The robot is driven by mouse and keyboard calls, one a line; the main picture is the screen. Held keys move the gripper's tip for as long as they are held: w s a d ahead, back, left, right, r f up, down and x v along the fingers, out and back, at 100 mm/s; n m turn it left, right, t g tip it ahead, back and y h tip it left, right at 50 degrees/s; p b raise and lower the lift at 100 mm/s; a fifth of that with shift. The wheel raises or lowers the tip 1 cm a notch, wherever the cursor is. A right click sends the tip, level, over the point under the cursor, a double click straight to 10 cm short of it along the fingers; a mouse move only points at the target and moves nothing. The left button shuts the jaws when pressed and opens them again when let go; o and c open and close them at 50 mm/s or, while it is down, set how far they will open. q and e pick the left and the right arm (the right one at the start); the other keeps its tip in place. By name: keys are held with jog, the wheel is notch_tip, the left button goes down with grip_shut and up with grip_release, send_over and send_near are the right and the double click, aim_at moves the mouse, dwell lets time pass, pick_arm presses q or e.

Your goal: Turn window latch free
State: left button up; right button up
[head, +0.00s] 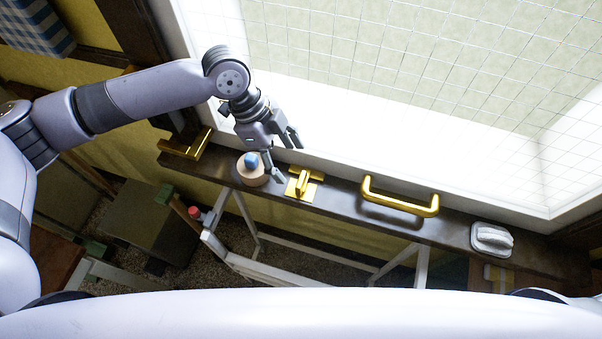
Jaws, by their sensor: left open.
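A gold latch (303,184) with a small raised lever on a flat plate sits on the dark window sill, left of the middle. My left gripper (288,160) is just up and left of it in the head view. Its two fingers are spread and empty, with one fingertip close to the latch's left edge; I cannot tell whether they touch. The latch is largely unobstructed. My right gripper is not in view.
A gold pull handle (400,204) is right of the latch, and a gold L-shaped piece (187,146) is at the sill's left end. A round wooden piece with a blue top (251,169) stands by the gripper. A white object (491,238) lies farther right. Wire-mesh window glass (420,70) rises behind.

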aim_at(301, 179)
pick_arm(q)
jog(key=p+x, duration=0.2)
jog(key=x, duration=0.5)
jog(key=shift+d+f, duration=0.2)
jog(key=shift+f, duration=0.1)
jog(key=shift+d+f, duration=0.2)
jog(key=shift+f, duration=0.45)
jog(key=c, duration=1.2)
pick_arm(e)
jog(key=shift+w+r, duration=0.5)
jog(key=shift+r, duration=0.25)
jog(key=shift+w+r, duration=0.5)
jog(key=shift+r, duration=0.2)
